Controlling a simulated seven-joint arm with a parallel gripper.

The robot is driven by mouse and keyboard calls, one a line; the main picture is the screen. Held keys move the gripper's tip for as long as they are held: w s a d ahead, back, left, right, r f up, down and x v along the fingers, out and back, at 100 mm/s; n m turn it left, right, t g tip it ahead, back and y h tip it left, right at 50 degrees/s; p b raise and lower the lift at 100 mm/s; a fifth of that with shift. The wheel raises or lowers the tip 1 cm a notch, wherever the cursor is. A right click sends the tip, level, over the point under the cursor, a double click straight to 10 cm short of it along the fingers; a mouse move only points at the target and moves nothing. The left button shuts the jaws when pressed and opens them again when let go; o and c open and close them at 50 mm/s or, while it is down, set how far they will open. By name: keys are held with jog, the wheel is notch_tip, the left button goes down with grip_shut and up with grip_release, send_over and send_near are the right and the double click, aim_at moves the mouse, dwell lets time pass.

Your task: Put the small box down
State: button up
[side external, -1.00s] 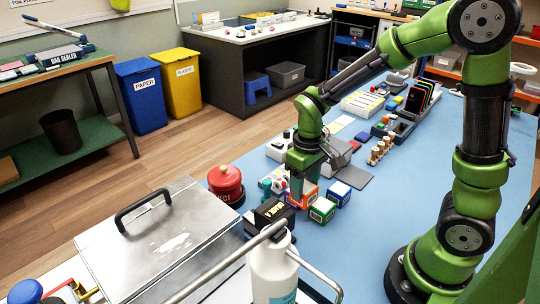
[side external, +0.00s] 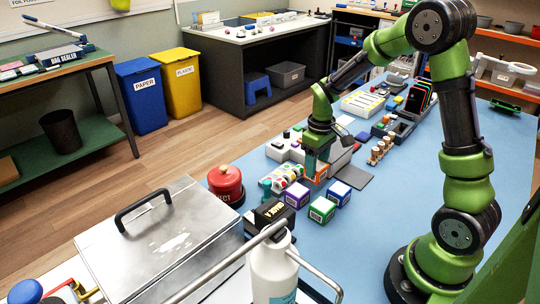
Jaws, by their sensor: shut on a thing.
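A small orange-and-white box (side external: 317,174) is between the fingers of my gripper (side external: 318,160), which is shut on it and points downward. It is just behind the other small boxes, and I cannot tell whether its underside touches the blue mat. A purple box (side external: 297,195), a green box (side external: 322,210) and a blue box (side external: 339,193) stand close together on the blue mat (side external: 385,205), in front of the held box.
A grey flat pad (side external: 354,177) lies right of the held box. Wooden pegs (side external: 380,151) stand further right. A red domed button (side external: 226,184) and a black stamp-like block (side external: 274,213) are at left. The mat is clear toward my base.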

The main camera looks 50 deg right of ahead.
jog(key=shift+f, duration=1.7)
jog(key=shift+f, duration=0.1)
jog(key=o, duration=1)
jog(key=shift+o, duration=0.2)
